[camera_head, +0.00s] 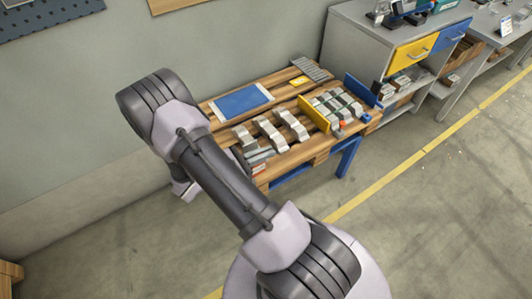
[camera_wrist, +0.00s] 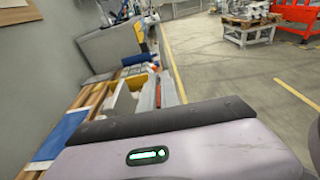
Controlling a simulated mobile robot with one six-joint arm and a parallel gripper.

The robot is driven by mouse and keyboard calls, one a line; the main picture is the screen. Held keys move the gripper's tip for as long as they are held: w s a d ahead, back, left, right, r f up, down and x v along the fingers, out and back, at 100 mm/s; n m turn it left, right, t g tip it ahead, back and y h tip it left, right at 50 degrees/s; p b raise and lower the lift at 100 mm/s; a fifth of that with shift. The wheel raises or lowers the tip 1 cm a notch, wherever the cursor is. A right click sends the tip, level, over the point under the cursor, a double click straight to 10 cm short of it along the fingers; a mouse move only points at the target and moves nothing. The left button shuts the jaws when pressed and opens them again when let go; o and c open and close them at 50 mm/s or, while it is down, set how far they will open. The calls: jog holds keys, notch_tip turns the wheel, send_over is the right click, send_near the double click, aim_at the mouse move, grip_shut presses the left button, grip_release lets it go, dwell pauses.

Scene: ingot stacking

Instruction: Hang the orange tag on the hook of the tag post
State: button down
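I cannot make out the orange tag or the hook of the tag post for certain. A small orange-red spot (camera_head: 339,133) shows at the front right of the wooden pallet-like table (camera_head: 285,84) in the head view, too small to name. Another reddish piece (camera_head: 259,169) lies at its front left corner. My arm crosses the middle of the head view, left of and in front of the table. The wrist view is filled below by a pale part of my own arm with a green light.
The table bears a blue mat (camera_head: 241,102), several grey ingots (camera_head: 272,136), a yellow divider (camera_head: 314,113) and a blue board (camera_head: 360,90). A grey cabinet (camera_head: 358,47) with yellow and blue drawers stands behind right. The floor (camera_head: 430,200) at right is clear.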

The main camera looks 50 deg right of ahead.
jog(key=shift+w+f, duration=0.3)
jog(key=shift+w, duration=0.2)
dwell(0.4)
jog(key=shift+r, duration=0.1)
jog(key=shift+w+d+r+p, duration=0.2)
jog(key=shift+w+r+p, duration=0.2)
jog(key=shift+w, duration=0.05)
jog(key=shift+w+d, duration=0.1)
jog(key=shift+d, duration=0.05)
jog(key=shift+s, duration=0.2)
jog(key=shift+s+r+p, duration=0.15)
jog(key=shift+s+p, duration=0.2)
jog(key=shift+w, duration=0.1)
